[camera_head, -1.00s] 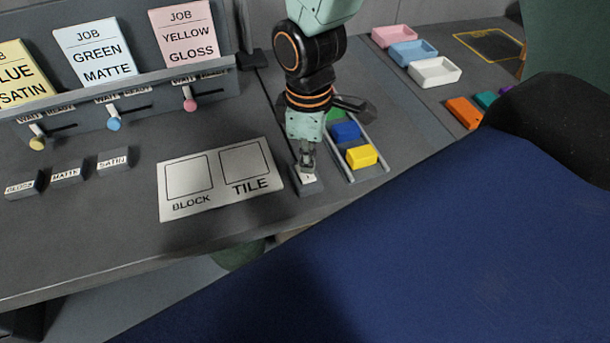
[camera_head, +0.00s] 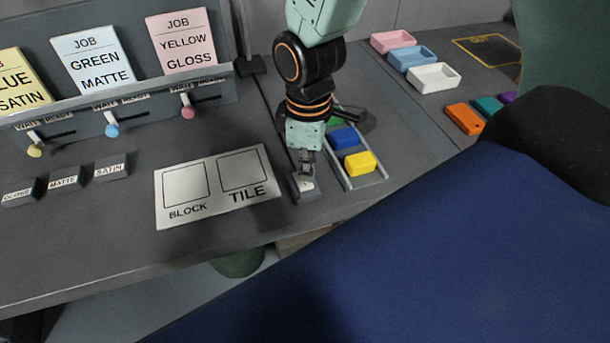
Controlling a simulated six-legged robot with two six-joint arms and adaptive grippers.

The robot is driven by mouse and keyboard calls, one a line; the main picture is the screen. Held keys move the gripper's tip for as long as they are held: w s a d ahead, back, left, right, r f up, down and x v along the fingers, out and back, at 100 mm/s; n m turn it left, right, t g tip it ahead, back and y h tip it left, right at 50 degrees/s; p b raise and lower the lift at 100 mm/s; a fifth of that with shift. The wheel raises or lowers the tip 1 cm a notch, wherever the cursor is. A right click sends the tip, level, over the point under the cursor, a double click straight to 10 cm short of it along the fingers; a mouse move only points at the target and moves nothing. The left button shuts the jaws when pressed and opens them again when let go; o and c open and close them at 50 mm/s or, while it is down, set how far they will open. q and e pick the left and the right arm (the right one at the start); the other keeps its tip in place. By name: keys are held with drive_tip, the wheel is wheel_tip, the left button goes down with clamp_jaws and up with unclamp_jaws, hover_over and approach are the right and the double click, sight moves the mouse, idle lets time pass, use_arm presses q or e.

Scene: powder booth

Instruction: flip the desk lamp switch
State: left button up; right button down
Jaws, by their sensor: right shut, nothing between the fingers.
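A small grey box with a pale top plate (camera_head: 305,186), which looks like the switch, sits on the bench just right of the white BLOCK/TILE plate. My right gripper (camera_head: 306,168) comes down from the top and points at this box. It is shut and empty, with its fingertips at the box's far part. I cannot tell whether they touch it or hover just above. The fingers hide part of the box, and its on or off position is not clear. No lamp head is visible. My left gripper is not in view.
The BLOCK/TILE plate (camera_head: 216,186) lies left of the box. A rack with green, blue and yellow blocks (camera_head: 360,163) stands close on the right. Job cards with coloured sliders (camera_head: 112,130) stand at the back left. Pink, blue and white trays (camera_head: 433,78) are farther right.

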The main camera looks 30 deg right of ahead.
drive_tip(key=shift+a+r, duration=0.15)
drive_tip(key=shift+a, duration=0.35)
drive_tip(key=shift+d+f, duration=0.25)
drive_tip(key=shift+d, duration=0.2)
drive_tip(key=shift+a+f, duration=0.1)
drive_tip(key=shift+a, duration=0.25)
drive_tip(key=shift+d+f, duration=0.25)
drive_tip(key=shift+d, duration=0.05)
use_arm(q)
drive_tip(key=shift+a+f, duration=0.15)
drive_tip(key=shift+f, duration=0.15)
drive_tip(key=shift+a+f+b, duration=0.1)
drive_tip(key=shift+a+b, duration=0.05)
drive_tip(key=shift+b, duration=0.15)
use_arm(e)
drive_tip(key=shift+a+f, duration=0.1)
drive_tip(key=shift+a, duration=0.15)
